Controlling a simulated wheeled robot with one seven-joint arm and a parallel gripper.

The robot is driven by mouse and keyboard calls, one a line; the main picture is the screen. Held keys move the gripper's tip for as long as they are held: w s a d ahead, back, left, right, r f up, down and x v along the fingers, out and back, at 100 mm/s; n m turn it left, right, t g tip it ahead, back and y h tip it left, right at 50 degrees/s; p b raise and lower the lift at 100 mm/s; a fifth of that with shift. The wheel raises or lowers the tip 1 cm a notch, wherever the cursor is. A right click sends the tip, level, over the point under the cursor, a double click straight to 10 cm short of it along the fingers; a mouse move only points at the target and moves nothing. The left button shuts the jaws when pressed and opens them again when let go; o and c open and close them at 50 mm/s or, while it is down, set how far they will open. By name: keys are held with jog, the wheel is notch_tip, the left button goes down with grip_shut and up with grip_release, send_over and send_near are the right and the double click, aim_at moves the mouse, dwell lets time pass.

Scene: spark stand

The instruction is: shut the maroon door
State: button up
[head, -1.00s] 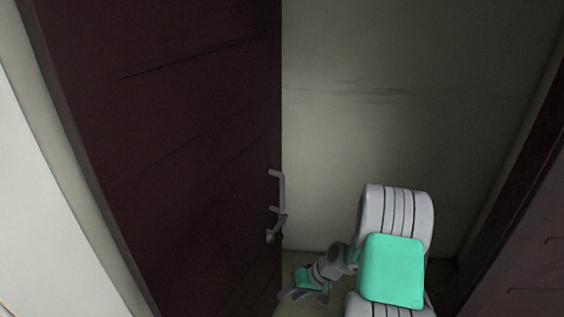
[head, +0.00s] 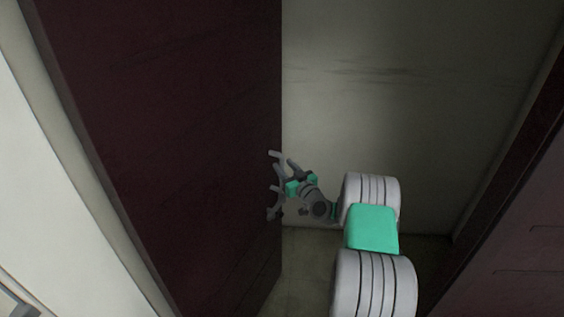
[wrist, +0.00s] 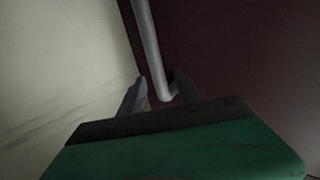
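The maroon door (head: 160,140) stands open on the left of the head view, its free edge near the middle. A grey bar handle (head: 273,154) sits by that edge. My gripper (head: 284,167) is at the handle, partly overlapping it in the head view. In the wrist view the handle bar (wrist: 150,45) comes down from the top and its lower end lies between my two spread fingers (wrist: 160,85). The fingers look apart, with a gap on the left side of the bar; contact is not clear. The door face (wrist: 235,60) fills the right of the wrist view.
A pale, scuffed wall (head: 400,110) stands behind the opening. Another dark maroon panel (head: 510,235) is at the right. A pale wall or frame (head: 50,190) borders the door on the left. Bare floor (head: 305,265) shows below my gripper.

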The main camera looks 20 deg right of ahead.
jog(key=shift+w+a, duration=0.15)
jog(key=shift+w, duration=0.95)
grip_shut()
dwell(0.6)
